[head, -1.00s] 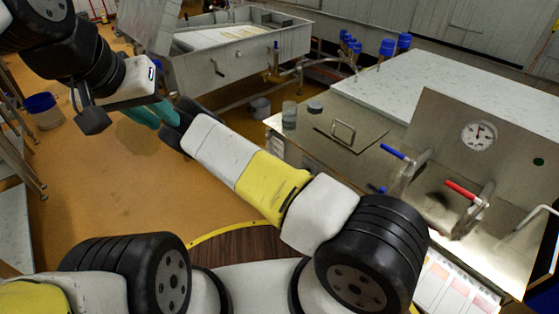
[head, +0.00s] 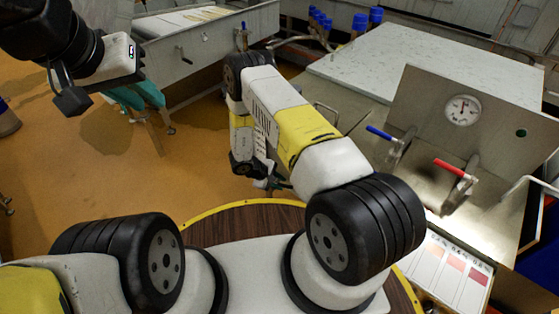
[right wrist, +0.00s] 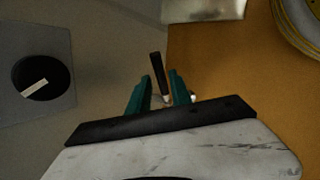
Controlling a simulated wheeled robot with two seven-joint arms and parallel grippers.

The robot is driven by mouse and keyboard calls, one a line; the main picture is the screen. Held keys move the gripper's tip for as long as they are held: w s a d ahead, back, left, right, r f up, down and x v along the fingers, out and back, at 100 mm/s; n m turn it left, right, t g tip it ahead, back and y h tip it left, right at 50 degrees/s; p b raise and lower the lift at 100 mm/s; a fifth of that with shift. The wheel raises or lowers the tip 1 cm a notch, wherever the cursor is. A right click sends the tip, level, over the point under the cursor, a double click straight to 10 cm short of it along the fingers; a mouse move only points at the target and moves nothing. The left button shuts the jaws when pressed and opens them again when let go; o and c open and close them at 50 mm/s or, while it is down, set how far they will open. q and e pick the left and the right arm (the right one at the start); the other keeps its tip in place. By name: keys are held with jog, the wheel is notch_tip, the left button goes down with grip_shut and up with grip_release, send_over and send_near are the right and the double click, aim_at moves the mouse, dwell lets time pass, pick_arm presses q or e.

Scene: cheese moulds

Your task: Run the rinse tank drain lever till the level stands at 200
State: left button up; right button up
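A black-handled lever (right wrist: 156,66) shows in the right wrist view, low by a grey wall; I take it for the drain lever. My right gripper (right wrist: 159,84) is open, its teal fingers on either side of the lever's lower part; I cannot tell whether they touch it. In the head view my right gripper is mostly hidden behind my forearm. The steel panel has a round dial (head: 463,110), its numbers too small to read. My left gripper (head: 137,97) hangs over the floor at left, teal fingers apart and empty. No water level is readable.
A blue-handled tap (head: 380,132) and a red-handled tap (head: 449,166) stand over the lit basin at right. A pale worktop (head: 430,75) lies behind. A steel vat (head: 190,48) stands at the back left. Orange floor is open at left.

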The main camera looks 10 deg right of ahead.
aim_at(285, 186)
jog(key=shift+x, duration=2.7)
grip_shut()
